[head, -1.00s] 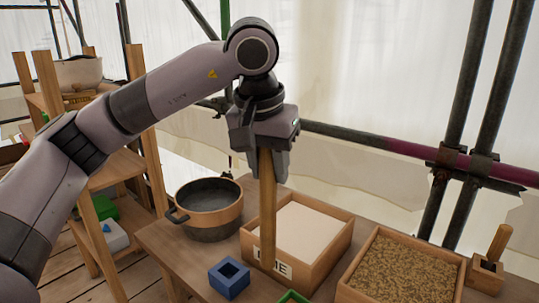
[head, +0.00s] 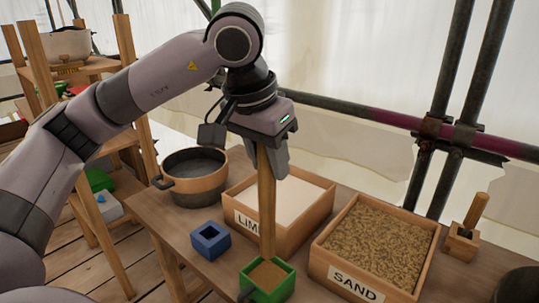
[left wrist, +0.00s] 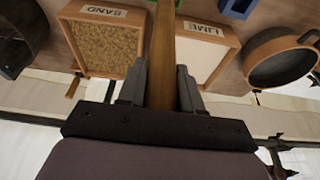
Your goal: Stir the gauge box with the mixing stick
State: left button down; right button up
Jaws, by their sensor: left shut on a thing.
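My left gripper (head: 272,158) is shut on the upper part of the mixing stick (head: 267,215), a long wooden stick held upright. The stick also shows between the fingers (left wrist: 160,88) in the left wrist view. The gauge box is likely the small green box (head: 284,287) at the front of the table, with brown material showing inside. The stick's lower end appears at or inside this box; whether it touches the contents I cannot tell. My right gripper is not in view.
A blue square block (head: 211,241) stands left of the green box. Behind are the LIME box (head: 243,222) and a pot (head: 197,182). The SAND box (head: 345,281) is to the right, with a handled wooden tool (head: 463,242) beyond it. A shelf (head: 88,66) stands at left.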

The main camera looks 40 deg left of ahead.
aim_at(269, 214)
pick_arm(q)
notch_tip(269, 214, down, 9)
jog(key=b, duration=0.7)
jog(key=shift+f, duration=0.2)
jog(key=shift+f+b, duration=0.85)
jog(key=shift+f, duration=0.05)
